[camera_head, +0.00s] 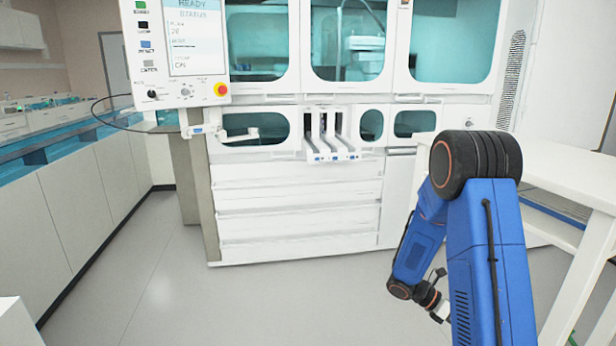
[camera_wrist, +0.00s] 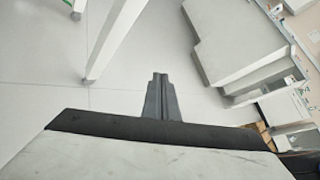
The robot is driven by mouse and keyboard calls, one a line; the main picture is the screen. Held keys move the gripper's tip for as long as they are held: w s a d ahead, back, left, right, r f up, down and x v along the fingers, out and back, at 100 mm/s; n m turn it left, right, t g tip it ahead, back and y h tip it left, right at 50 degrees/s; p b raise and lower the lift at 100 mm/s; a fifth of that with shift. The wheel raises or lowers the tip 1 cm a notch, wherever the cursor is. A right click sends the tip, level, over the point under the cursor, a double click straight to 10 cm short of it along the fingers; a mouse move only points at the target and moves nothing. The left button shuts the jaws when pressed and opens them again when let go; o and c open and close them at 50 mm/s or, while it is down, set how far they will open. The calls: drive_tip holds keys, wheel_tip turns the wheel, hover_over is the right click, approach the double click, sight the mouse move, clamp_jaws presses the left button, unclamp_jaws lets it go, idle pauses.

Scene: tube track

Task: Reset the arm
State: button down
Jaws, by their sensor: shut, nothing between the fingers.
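My blue arm rises at the right of the head view and folds downward at its black joint. Its wrist end hangs low, and the gripper tips are not clear there. In the wrist view my gripper (camera_wrist: 160,97) is a pair of dark grey fingers pressed together. Nothing is between them, and they are over open floor.
A large white analyzer (camera_head: 297,205) with teal windows stands ahead, with tube racks (camera_head: 330,152) protruding from its front. A white table (camera_head: 565,170) stands at the right, close to my arm. A cabinet row (camera_head: 85,205) lines the left. Grey floor (camera_head: 190,290) lies clear between.

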drive_tip(key=s+a+r+m+t+y, duration=0.5)
drive_tip(key=s+a+r+m, duration=0.4)
drive_tip(key=a+r, duration=0.2)
drive_tip(key=s+a+r+m+t+y, duration=0.6)
drive_tip(key=s+a+r+m, duration=0.3)
drive_tip(key=a, duration=0.5)
wheel_tip(320, 180, up, 2)
drive_tip(key=shift+s+a+r+t, duration=0.2)
drive_tip(key=shift+s+a+t, duration=0.15)
drive_tip(key=shift+t, duration=0.25)
drive_tip(key=shift+d, duration=0.2)
